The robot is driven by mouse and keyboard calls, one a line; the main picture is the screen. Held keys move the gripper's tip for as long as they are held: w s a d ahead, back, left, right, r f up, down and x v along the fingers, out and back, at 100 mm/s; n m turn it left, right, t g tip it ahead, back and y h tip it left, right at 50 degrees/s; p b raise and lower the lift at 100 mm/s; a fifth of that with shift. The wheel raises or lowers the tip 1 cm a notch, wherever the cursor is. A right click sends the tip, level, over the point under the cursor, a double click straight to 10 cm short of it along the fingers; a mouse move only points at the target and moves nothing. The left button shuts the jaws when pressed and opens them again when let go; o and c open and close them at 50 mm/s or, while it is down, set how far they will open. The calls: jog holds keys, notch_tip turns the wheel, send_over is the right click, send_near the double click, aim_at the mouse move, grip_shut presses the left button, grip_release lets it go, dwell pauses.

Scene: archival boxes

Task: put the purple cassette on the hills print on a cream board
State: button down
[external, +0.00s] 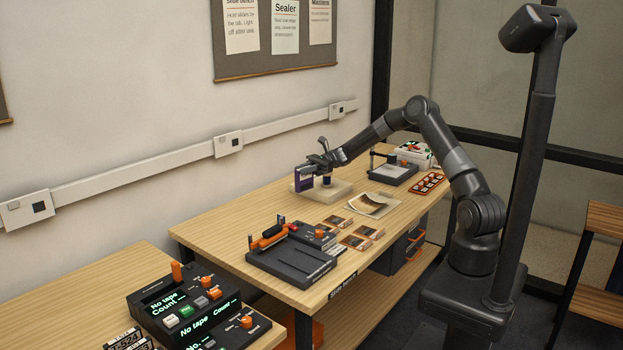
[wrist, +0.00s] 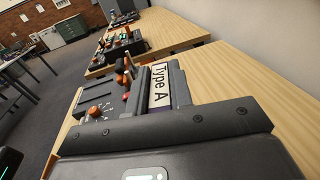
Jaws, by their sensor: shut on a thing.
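The purple cassette (external: 304,177) is upright in my gripper (external: 318,168), above the left part of a pale block at the back of the table. In the wrist view the cassette (wrist: 181,84) shows beyond the dark gripper body, with a white "Type A" label.
The pale block (external: 336,191) carries a small dark item under my gripper. Several small picture cards (external: 354,242) lie left of the print. A black device (external: 290,262) with orange parts stands further left. A dark press (external: 393,172) and an orange tray (external: 429,183) stand right.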

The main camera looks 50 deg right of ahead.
jog(key=s+d+m+t+h, duration=0.1)
jog(key=s+d+m+t, duration=0.1)
jog(key=s+d, duration=0.5)
jog(key=s+d+m+t, duration=0.1)
jog(key=s+d+t, duration=0.15)
jog(key=d, duration=0.95)
jog(key=s+d+m+t+h, duration=0.45)
jog(key=s+d, duration=0.85)
jog(key=s, duration=0.4)
jog(key=shift+n+y, duration=0.35)
jog(key=shift+y, duration=0.1)
jog(key=shift+w+a+f, duration=1.2)
jog(key=shift+w+f, duration=0.3)
jog(key=shift+f, duration=0.2)
jog(key=shift+w+a+f, duration=1.25)
jog(key=shift+w+f, duration=0.3)
jog(key=shift+f, duration=0.15)
jog(key=shift+w+a+f, duration=1.2)
jog(key=shift+w+f, duration=0.3)
jog(key=shift+f, duration=0.2)
jog(key=shift+f, duration=0.15)
jog(key=c, duration=1.3)
grip_release()
